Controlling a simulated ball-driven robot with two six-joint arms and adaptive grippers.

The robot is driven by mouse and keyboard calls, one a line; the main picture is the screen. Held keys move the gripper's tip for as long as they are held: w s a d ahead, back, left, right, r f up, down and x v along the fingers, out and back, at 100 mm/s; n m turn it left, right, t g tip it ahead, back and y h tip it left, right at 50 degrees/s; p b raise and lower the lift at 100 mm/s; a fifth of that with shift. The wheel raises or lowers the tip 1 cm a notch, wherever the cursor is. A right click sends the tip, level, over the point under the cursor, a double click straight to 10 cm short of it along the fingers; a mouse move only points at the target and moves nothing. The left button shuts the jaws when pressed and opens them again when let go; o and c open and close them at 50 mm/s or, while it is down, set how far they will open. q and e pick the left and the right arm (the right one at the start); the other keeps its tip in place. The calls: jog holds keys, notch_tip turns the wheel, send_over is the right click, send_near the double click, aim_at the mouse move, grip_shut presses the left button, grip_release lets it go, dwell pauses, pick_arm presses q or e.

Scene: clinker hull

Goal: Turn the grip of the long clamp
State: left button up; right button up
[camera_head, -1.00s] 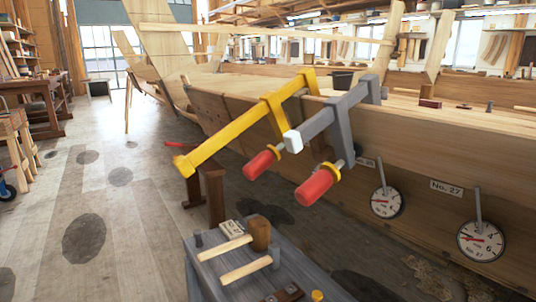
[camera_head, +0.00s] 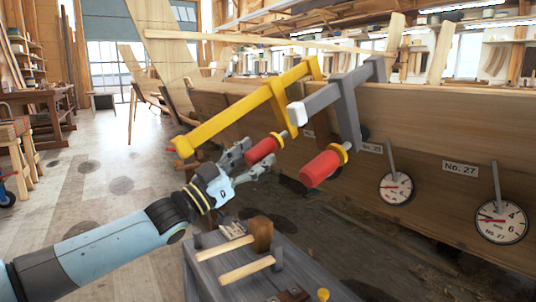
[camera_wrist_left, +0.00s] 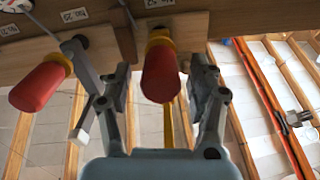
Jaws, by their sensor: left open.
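The long clamp is a yellow bar clamp (camera_head: 220,120) fixed on the hull's top edge, its bar sloping down to the left. Its red grip (camera_head: 262,150) hangs by my left gripper (camera_head: 250,163). In the left wrist view the red grip (camera_wrist_left: 161,73) shows between the two spread fingers of my left gripper (camera_wrist_left: 163,100), with a gap visible at each side. The left gripper is open. A shorter grey clamp (camera_head: 345,105) sits to the right with its own red grip (camera_head: 320,169), also in the left wrist view (camera_wrist_left: 40,86). My right gripper is out of view.
The planked hull (camera_head: 430,130) fills the right, with dial gauges (camera_head: 396,188) hanging on it. Below my left gripper a grey bench (camera_head: 240,285) holds two mallets (camera_head: 263,232). The floor (camera_head: 100,180) at the left is largely clear.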

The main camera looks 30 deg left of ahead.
aim_at(268, 146)
pick_arm(q)
jog(key=x, duration=0.4)
jog(key=shift+w+b, duration=0.1)
jog(key=shift+b, duration=0.2)
jog(key=c, duration=1.2)
